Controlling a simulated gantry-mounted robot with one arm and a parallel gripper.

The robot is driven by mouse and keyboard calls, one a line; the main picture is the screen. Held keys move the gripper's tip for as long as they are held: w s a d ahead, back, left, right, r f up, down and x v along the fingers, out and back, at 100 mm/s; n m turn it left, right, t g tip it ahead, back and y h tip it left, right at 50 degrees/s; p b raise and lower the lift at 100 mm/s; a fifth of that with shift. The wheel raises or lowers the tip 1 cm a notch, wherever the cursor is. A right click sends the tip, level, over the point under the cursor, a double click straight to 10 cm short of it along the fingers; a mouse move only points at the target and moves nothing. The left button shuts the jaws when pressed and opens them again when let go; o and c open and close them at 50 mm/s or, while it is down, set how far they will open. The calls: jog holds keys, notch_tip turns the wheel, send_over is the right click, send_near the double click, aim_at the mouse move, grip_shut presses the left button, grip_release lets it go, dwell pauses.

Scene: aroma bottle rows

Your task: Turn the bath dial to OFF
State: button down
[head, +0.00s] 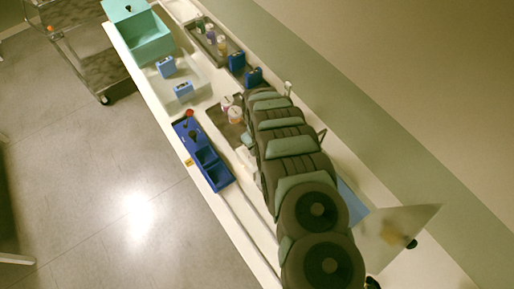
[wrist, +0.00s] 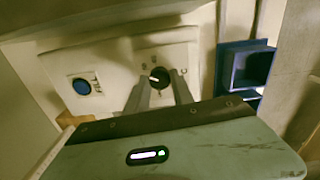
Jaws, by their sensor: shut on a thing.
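The bath dial (wrist: 160,77) is a round black knob with a short white pointer line, set in a pale panel (wrist: 117,64) in the wrist view. Small marks stand around the dial, too small to read. My gripper (wrist: 161,83) has its two grey fingers on either side of the knob and is shut on it. The pointer line lies slanted, nearly crosswise in the picture. A round blue button (wrist: 82,87) sits on the panel left of the dial. In the head view my arm hides the gripper, and I cannot make out the dial.
A blue rack (head: 220,178) stands near the bench's front edge; a blue open-fronted container (wrist: 232,68) is right of the dial. A teal box (head: 146,40), a white tray (head: 203,82) and a dark bottle tray (head: 199,37) stand farther back. A cart (head: 83,50) stands left.

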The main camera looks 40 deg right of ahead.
jog(key=n, duration=0.5)
jog(key=shift+n, duration=0.3)
jog(key=n, duration=0.5)
jog(key=shift+b, duration=0.3)
jog(key=n, duration=0.5)
jog(key=shift+s+a+n, duration=0.1)
jog(key=shift+n, duration=0.3)
jog(key=n, duration=0.5)
jog(key=shift+b, duration=0.35)
jog(key=c, duration=1.1)
grip_release()
